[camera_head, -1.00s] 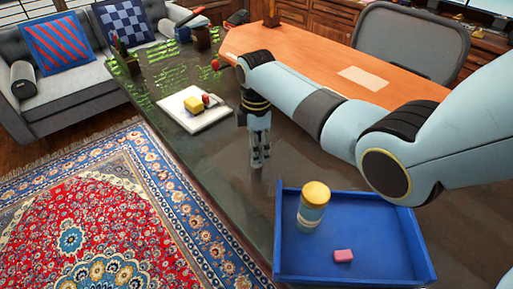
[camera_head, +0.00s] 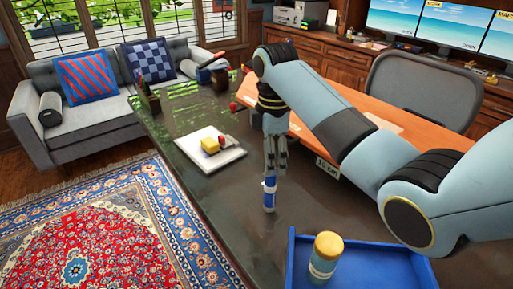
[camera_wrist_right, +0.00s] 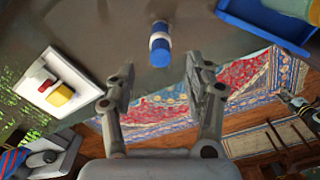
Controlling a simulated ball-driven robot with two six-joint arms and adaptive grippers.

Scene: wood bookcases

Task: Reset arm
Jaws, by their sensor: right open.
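My right gripper (camera_head: 273,160) points straight down over the dark glass desk top (camera_head: 215,190). In the right wrist view its two fingers (camera_wrist_right: 160,85) are apart with nothing between them. A blue cylinder with a white band (camera_head: 269,193) stands on the desk just below the fingertips. It also shows in the right wrist view (camera_wrist_right: 160,44), beyond the fingertips. My right arm crosses the head view from the right. My left gripper does not show in the head view.
A blue tray (camera_head: 390,262) holds a jar with a yellow lid (camera_head: 326,256) at front right. A white board (camera_head: 208,149) with a yellow block (camera_head: 210,145) and a red piece lies left of the gripper. A grey chair (camera_head: 425,88) stands behind the orange desk part.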

